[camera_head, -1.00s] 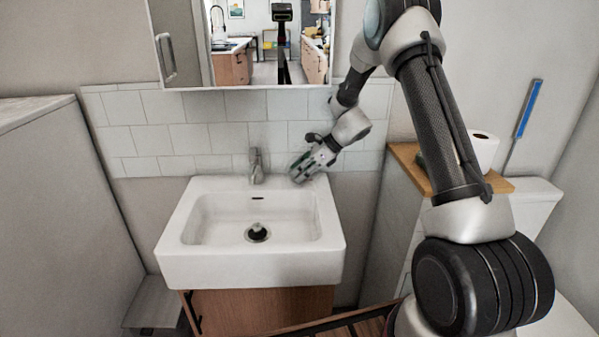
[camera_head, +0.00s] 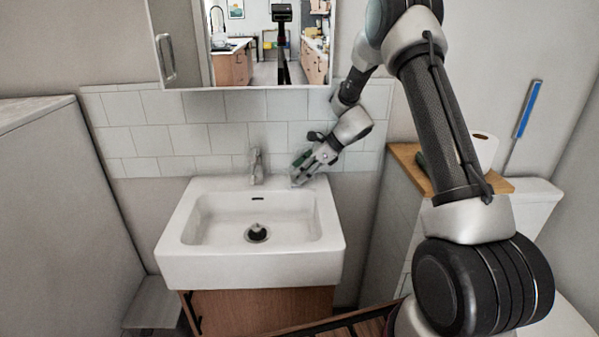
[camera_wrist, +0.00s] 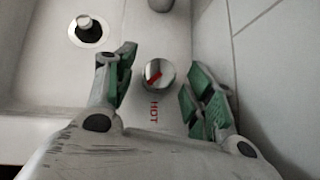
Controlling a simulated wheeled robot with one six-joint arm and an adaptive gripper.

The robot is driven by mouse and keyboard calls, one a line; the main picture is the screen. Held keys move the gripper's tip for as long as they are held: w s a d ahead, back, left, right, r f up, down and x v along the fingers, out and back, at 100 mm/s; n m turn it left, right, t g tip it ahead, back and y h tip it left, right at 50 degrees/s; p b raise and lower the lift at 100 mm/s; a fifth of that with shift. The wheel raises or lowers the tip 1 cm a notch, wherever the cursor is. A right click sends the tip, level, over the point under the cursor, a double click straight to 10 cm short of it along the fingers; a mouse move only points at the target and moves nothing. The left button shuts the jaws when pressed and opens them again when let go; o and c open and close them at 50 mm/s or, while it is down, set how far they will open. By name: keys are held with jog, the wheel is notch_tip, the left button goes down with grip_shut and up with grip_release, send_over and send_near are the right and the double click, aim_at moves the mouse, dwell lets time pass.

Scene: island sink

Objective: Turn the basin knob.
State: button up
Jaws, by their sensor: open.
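The basin knob (camera_wrist: 159,76) is a small round chrome knob with a red mark, seen in the wrist view on the sink's back ledge. Red lettering reading HOT lies beside it. My gripper (camera_wrist: 163,84) is open, with one green-padded finger on each side of the knob and a gap on both sides. In the head view my gripper (camera_head: 298,178) is low over the right end of the ledge and hides the knob. The white basin (camera_head: 180,262) has a faucet (camera_head: 256,168) at the middle of its back ledge, left of my gripper.
The drain plug (camera_head: 257,233) sits in the basin; it also shows in the wrist view (camera_wrist: 86,28). A tiled wall (camera_head: 228,138) stands close behind the ledge. A mirror cabinet (camera_head: 250,50) hangs above. A wooden shelf (camera_head: 408,160) with a paper roll (camera_head: 484,150) is at right.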

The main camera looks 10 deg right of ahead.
jog(key=v, duration=1.1)
jog(key=shift+r, duration=0.1)
jog(key=s+d+f+n+g+h, duration=0.2)
jog(key=s+d+n+g, duration=0.15)
jog(key=s+n, duration=0.65)
jog(key=s+d+r+n+t+h, duration=0.1)
jog(key=s+r+n, duration=0.5)
jog(key=s, duration=0.8)
jog(key=s+d+r+n+t+h, duration=0.2)
jog(key=s+r+n+h, duration=0.3)
jog(key=s+r, duration=0.6)
jog(key=shift+s+r+n+t, duration=0.25)
jog(key=shift+s+n+t, duration=0.5)
jog(key=shift+s, duration=0.9)
